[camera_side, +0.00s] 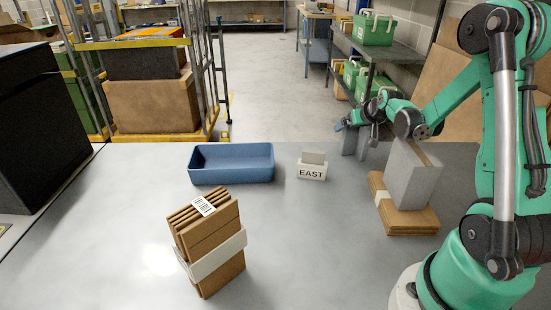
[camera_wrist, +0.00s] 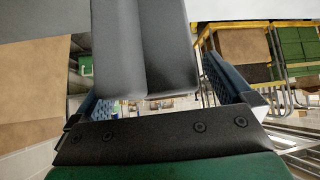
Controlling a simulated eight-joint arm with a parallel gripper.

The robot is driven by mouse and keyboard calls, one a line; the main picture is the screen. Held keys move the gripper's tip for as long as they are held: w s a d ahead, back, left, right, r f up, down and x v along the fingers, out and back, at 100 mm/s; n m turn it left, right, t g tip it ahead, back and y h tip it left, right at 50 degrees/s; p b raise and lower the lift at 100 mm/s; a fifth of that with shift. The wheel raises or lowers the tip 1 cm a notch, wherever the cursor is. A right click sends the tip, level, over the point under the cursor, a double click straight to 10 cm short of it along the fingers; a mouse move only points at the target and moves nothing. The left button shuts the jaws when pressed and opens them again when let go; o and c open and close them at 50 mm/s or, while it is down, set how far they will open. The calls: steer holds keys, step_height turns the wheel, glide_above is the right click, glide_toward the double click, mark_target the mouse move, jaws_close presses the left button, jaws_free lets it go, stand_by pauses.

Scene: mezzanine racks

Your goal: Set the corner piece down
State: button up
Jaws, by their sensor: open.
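The grey corner piece (camera_side: 349,142) shows in the side view near the far edge of the table, below my gripper (camera_side: 354,119). Its two faces look upright; I cannot tell from this view whether its foot touches the table. In the wrist view the corner piece (camera_wrist: 144,48) fills the upper middle, its fold running between two grey faces. My gripper's blue-padded fingers stand wide on either side of it in that view, with a visible gap at the right finger. My gripper is open.
A blue tray (camera_side: 233,178) and a white EAST sign (camera_side: 312,171) stand left of the piece. A strapped cardboard bundle (camera_side: 215,245) is at the front. A grey box (camera_side: 411,176) rests on flat cardboard (camera_side: 408,221) at the right. The middle of the table is clear.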

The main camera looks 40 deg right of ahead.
steer(key=shift+w+d+f, duration=0.1)
steer(key=shift+w+f, duration=0.05)
steer(key=shift+f, duration=0.1)
steer(key=c, duration=1.3)
steer(key=shift+r, duration=0.1)
